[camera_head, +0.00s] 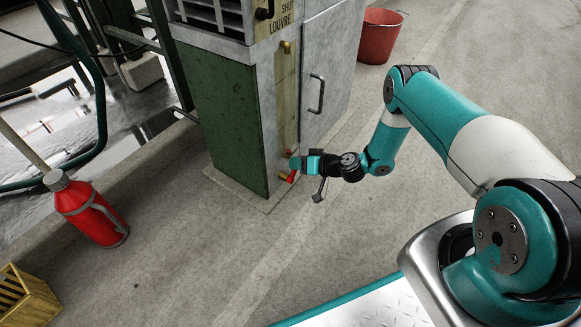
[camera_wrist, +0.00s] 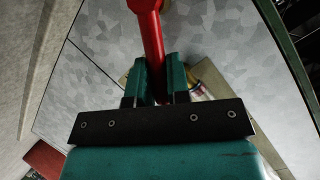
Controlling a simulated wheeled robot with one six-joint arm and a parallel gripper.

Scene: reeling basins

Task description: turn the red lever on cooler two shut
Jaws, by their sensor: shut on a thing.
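The red lever (camera_wrist: 152,45) runs down between the two fingers of my gripper (camera_wrist: 158,82) in the wrist view, and the gripper is shut on it. In the head view only a small red part of the lever (camera_head: 291,177) shows beside my gripper (camera_head: 292,162), low on the cooler's front. The cooler (camera_head: 270,110) is a grey metal cabinet with a green side panel. A brass fitting (camera_head: 282,174) shows by the lever. The lever's far end is partly hidden by the gripper.
A red bucket (camera_head: 379,37) stands behind right. A red flask (camera_head: 92,212) and a yellow crate (camera_head: 24,297) stand at left. The floor before the cooler is clear.

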